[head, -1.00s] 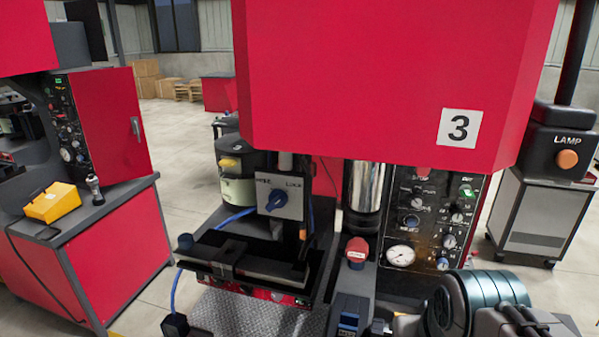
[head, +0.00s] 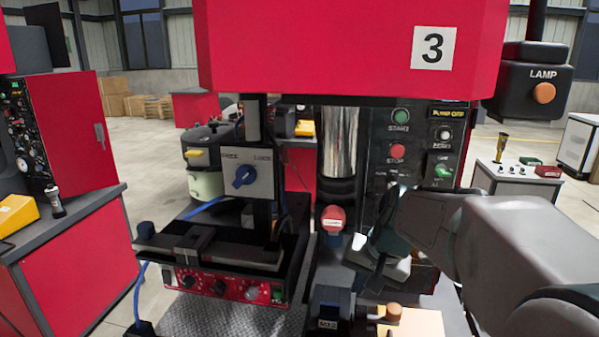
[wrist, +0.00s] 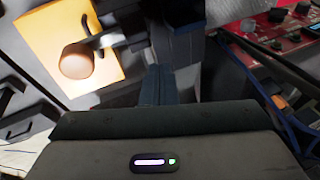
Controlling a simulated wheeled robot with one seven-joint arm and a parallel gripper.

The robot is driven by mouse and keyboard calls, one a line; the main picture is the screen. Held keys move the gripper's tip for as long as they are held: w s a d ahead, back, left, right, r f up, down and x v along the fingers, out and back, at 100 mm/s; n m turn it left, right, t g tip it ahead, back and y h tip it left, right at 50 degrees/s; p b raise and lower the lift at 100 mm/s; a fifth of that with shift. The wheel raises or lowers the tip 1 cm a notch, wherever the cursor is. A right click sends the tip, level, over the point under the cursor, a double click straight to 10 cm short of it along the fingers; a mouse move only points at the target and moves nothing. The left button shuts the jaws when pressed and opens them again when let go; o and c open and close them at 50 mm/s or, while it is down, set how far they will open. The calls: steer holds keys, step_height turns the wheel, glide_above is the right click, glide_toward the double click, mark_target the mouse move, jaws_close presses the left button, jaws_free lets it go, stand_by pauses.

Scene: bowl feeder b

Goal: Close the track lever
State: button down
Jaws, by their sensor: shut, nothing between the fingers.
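No part is labelled as the track lever, so I cannot tell for sure which part it is. An orange-brown round knob (head: 393,312) sits at a tan plate (head: 425,326) low in the head view. In the wrist view the knob (wrist: 76,61) stands on the bright tan plate (wrist: 52,40), with a dark curved bar (wrist: 91,31) beside it. My gripper (head: 368,284) is shut and empty, above and slightly left of the knob in the head view. In the wrist view its dark fingers (wrist: 151,86) are right of the knob, apart from it.
A blue block (head: 328,312) stands left of the plate. A red-capped button (head: 333,219) and a steel column (head: 338,142) are behind. A panel with START and STOP buttons (head: 398,150) is close behind my arm. A blue rotary knob (head: 244,175) is at left, above a red control box (head: 222,285).

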steer(key=w+a+r+t+y+b, duration=0.1)
steer(key=w+a+y, duration=0.25)
steer(key=w, duration=0.35)
steer(key=w+a+r+t+y, duration=0.1)
steer(key=w+a+y, duration=0.2)
steer(key=w+a, duration=0.3)
steer(key=w+d+r+m+t+y, duration=0.1)
steer(key=w+d+r+y, duration=0.1)
steer(key=r, duration=0.3)
steer(key=w+d+r+m+t+y, duration=0.1)
steer(key=w+d+r+t+y, duration=0.1)
steer(key=w+r, duration=0.2)
steer(key=w+d+r+m+t+y+b, duration=0.1)
steer(key=w+d+r+y, duration=0.1)
steer(key=r, duration=0.3)
steer(key=shift+w+d+r+t, duration=0.25)
steer(key=shift+w+r+t, duration=0.05)
steer(key=shift+w+t, duration=0.15)
steer(key=shift+w+a, duration=0.1)
steer(key=p+x, duration=0.3)
steer(key=x, duration=0.7)
steer(key=shift+p, duration=0.3)
